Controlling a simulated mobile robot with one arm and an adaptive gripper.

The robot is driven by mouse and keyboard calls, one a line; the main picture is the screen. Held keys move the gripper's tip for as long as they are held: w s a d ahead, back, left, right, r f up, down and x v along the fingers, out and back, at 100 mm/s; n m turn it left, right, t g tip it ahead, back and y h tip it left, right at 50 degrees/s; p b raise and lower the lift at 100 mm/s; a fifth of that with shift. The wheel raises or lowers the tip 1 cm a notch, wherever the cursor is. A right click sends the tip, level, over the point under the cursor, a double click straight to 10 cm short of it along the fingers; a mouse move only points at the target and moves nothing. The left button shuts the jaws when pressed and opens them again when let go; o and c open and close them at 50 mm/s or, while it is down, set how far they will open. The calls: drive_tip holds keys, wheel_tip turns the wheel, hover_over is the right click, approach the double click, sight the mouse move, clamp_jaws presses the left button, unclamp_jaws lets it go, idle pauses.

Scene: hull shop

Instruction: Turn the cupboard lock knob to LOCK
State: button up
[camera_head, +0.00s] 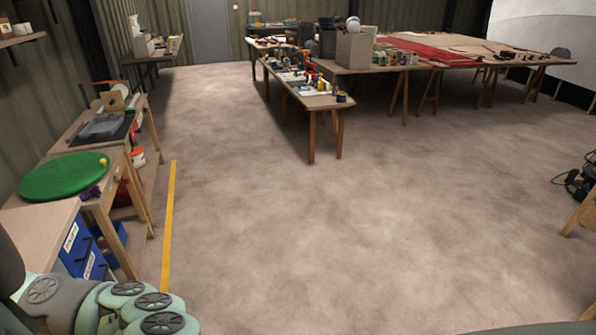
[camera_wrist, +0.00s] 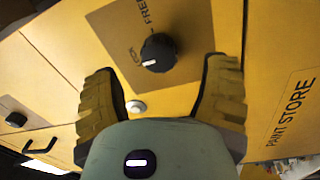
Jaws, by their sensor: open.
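In the wrist view, a round black knob (camera_wrist: 158,53) with a short white mark sits on a brown plate (camera_wrist: 112,30) lettered FREE and, partly readable, LOCK. The white mark lies on the lower left part of the knob. The plate is on a yellow cupboard (camera_wrist: 265,45) labelled PAINT STORE. My gripper (camera_wrist: 163,70) is open, with one ridged finger on each side of the knob and a gap to each. I cannot tell whether the fingertips reach past the knob's face. The head view shows neither the cupboard nor my gripper.
A small white round button (camera_wrist: 135,107) sits between my fingers, below the knob. A second black knob (camera_wrist: 15,119) and a black handle (camera_wrist: 41,145) are at left. In the head view, benches line the left wall, a green round mat (camera_head: 62,177) lies there, and the middle floor is clear.

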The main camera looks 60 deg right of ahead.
drive_tip(key=v, duration=0.7)
drive_tip(key=shift+d, duration=0.3)
drive_tip(key=shift+s, duration=0.15)
